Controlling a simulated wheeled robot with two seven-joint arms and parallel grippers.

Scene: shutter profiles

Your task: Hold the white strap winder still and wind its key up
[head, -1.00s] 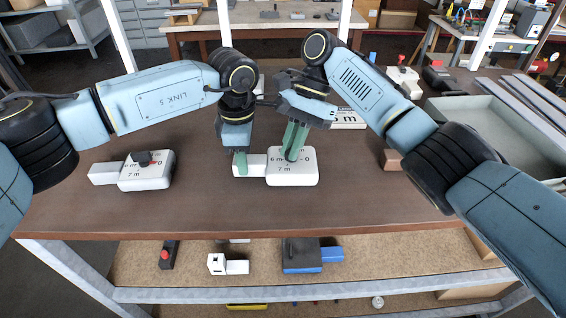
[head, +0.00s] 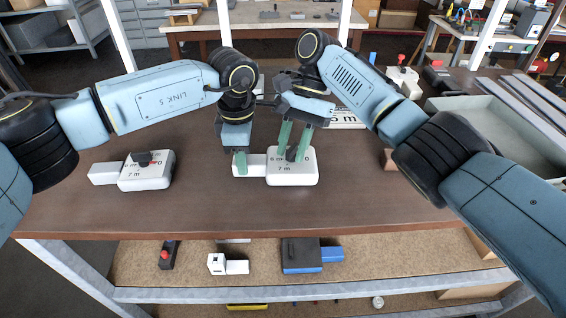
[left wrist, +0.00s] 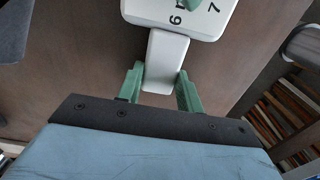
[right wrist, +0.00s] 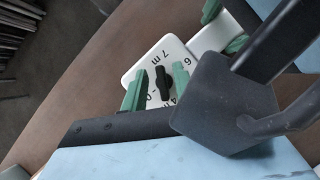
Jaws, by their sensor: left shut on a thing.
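The white strap winder (head: 305,178) lies on the bench, with a dial marked in metres on its top. My left gripper (head: 240,163) is shut on its narrow white handle; the left wrist view shows the handle (left wrist: 165,60) between the green fingers (left wrist: 162,88). The black key (right wrist: 163,84) stands on the dial. My right gripper (right wrist: 157,86) is open over the winder, one finger on each side of the key, with gaps visible. In the head view the right fingers (head: 294,140) come down from above and partly hide the dial.
Another white winder (head: 146,178) with a dark key and red mark lies left on the bench. A white unit with a red knob (head: 402,78) and a grey tray (head: 480,118) are at the right. A white sign (head: 347,119) stands behind. Several units, including a blue one (head: 302,264), lie below.

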